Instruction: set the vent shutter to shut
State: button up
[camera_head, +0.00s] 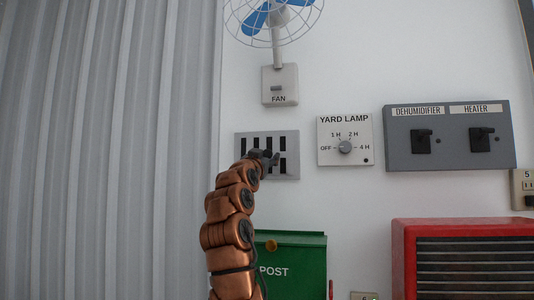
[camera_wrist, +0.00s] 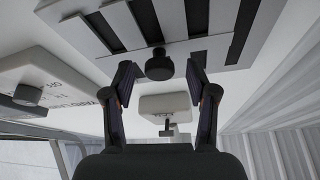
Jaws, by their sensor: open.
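The vent shutter is a light grey wall plate (camera_head: 293,152) with several dark slots, below the fan switch and left of the yard lamp dial. In the wrist view the plate (camera_wrist: 222,16) fills the top, its slots dark between grey bars. A round black knob (camera_wrist: 159,66) stands out from the plate near its edge. My gripper (camera_head: 266,156) is in front of the plate and hides part of it. In the wrist view my gripper (camera_wrist: 163,75) is open, with one finger on each side of the knob. I see gaps between knob and fingers.
The fan switch (camera_head: 279,88) is above. The yard lamp dial (camera_head: 345,147) is close to the right, and the dehumidifier and heater panel (camera_head: 448,158) is farther right. A green post box (camera_head: 300,262) and a red slatted unit (camera_head: 470,227) are below. Corrugated wall is left.

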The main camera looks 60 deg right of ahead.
jog(key=shift+x, duration=0.85)
jog(key=shift+c, duration=0.2)
grip_shut()
jog(key=shift+p, duration=0.3)
